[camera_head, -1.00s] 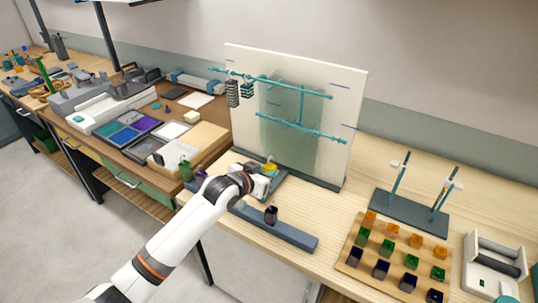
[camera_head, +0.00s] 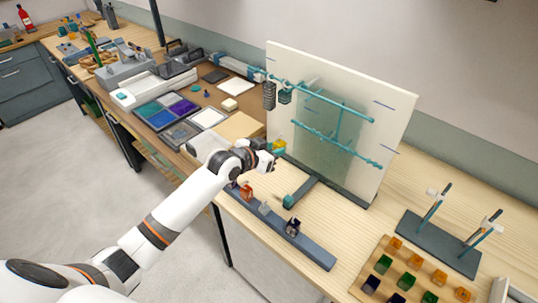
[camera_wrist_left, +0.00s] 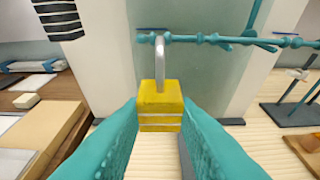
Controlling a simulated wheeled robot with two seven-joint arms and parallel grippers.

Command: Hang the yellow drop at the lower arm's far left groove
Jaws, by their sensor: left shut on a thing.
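The yellow drop (camera_head: 279,147) is a yellow block with pale stripes and a grey metal hook on top. My left gripper (camera_head: 271,157) is shut on it; the wrist view shows the block (camera_wrist_left: 160,108) upright between teal fingers (camera_wrist_left: 160,128). The teal lower arm (camera_head: 335,144) runs across the pale board, with its left end just above and right of the drop in the head view. In the wrist view, the hook top overlaps the lower arm (camera_wrist_left: 205,39) near its left end. I cannot tell whether they touch. My right gripper is out of view.
Dark striped drops (camera_head: 269,96) hang at the left of the upper arm (camera_head: 335,105). A dark rail (camera_head: 315,250) with small blocks lies at the bench front. A wooden tray (camera_head: 378,270) of coloured cubes and a rod stand (camera_head: 440,243) are at right.

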